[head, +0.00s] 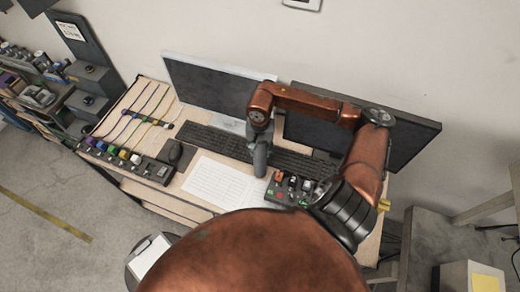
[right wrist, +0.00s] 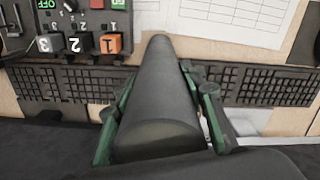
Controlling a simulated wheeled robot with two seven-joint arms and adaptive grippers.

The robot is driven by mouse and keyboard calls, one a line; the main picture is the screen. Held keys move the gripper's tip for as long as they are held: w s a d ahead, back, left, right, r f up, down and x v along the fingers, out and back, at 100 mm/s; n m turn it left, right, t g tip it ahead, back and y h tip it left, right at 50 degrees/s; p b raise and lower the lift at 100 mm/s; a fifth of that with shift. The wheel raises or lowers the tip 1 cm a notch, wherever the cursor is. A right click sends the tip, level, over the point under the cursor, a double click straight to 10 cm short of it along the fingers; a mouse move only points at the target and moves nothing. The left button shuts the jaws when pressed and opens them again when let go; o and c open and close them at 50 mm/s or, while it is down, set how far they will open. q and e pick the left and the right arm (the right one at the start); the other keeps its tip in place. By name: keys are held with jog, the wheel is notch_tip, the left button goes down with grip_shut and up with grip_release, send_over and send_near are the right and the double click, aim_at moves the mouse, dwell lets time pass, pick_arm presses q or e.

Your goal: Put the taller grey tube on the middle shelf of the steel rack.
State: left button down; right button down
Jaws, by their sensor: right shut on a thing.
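My right gripper (right wrist: 160,118) is shut on a dark grey tube (right wrist: 155,85), which lies between its green-edged fingers in the right wrist view. In the head view the tube (head: 260,162) hangs roughly upright below my right wrist, over the desk near the keyboard. I cannot tell whether its lower end touches the desk. No second tube shows clearly, so its height cannot be compared. A shelf unit with several small items (head: 38,95) stands at the far left; I cannot tell whether it is the steel rack. My left gripper is not in view.
The desk holds two monitors (head: 205,85), a black keyboard (head: 205,139), white paper sheets (head: 212,183), a numbered lever box (head: 283,187) and a strip with coloured knobs (head: 135,160). A stool with a clipboard (head: 150,255) stands in front.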

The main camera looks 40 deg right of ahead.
jog(key=c, duration=1.7)
grip_release()
jog(key=shift+f, duration=0.15)
jog(key=o, duration=0.5)
jog(key=shift+c, duration=0.2)
